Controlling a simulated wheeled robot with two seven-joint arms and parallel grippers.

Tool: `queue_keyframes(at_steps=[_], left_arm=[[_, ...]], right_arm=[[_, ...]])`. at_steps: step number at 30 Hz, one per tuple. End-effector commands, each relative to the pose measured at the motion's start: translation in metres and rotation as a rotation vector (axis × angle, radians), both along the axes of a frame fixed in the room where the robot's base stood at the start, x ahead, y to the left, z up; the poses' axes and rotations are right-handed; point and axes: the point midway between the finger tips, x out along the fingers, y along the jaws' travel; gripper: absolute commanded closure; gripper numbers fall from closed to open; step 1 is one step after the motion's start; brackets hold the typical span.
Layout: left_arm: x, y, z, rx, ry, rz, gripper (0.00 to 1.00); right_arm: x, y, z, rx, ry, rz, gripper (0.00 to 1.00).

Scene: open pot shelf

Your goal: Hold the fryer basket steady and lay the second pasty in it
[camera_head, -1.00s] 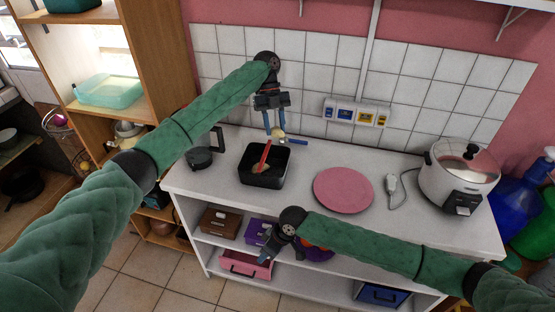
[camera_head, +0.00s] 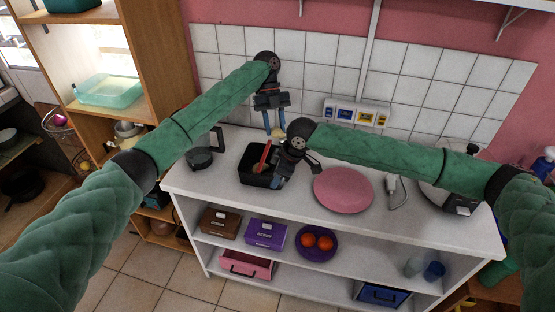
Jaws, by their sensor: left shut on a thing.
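The black fryer basket (camera_head: 254,180) stands on the white counter. A red bar (camera_head: 264,156) rises from its inside, and a small brownish thing inside, perhaps a pasty, is mostly in shadow. My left gripper (camera_head: 274,130) is just behind the basket, pointing down. It is shut on a small pale-yellow thing (camera_head: 278,132), which looks like a pasty. My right gripper (camera_head: 279,181) is at the basket's right side, its fingers pointing down by the wall. I cannot tell whether it touches the wall or how wide its jaws are. It hides the basket's right part.
A pink plate (camera_head: 343,190) lies to the right. A dark pot (camera_head: 199,158) stands to the left. My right forearm partly covers the rice cooker (camera_head: 436,196). Boxes (camera_head: 266,233) and a purple bowl (camera_head: 316,254) of red fruit are on the shelf below.

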Motion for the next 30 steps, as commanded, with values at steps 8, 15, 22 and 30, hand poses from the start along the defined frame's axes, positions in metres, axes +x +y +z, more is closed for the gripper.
queue_keyframes(at_steps=[8, 15, 22, 30], left_arm=[[0.000, 0.000, 0.000, 0.000, 0.000, 0.000, 0.88], [0.000, 0.000, 0.000, 0.000, 0.000, 0.000, 0.88], [0.000, 0.000, 0.000, 0.000, 0.000, 0.000, 0.88], [0.000, 0.000, 0.000, 0.000, 0.000, 0.000, 0.88]], right_arm=[[0.035, -0.002, 0.037, 0.005, -0.068, 0.004, 0.71], [0.039, 0.005, 0.022, 0.005, -0.071, 0.005, 0.71], [0.044, 0.017, -0.012, 0.004, -0.070, 0.005, 0.71], [0.051, 0.032, -0.049, 0.004, -0.071, 0.005, 0.71]])
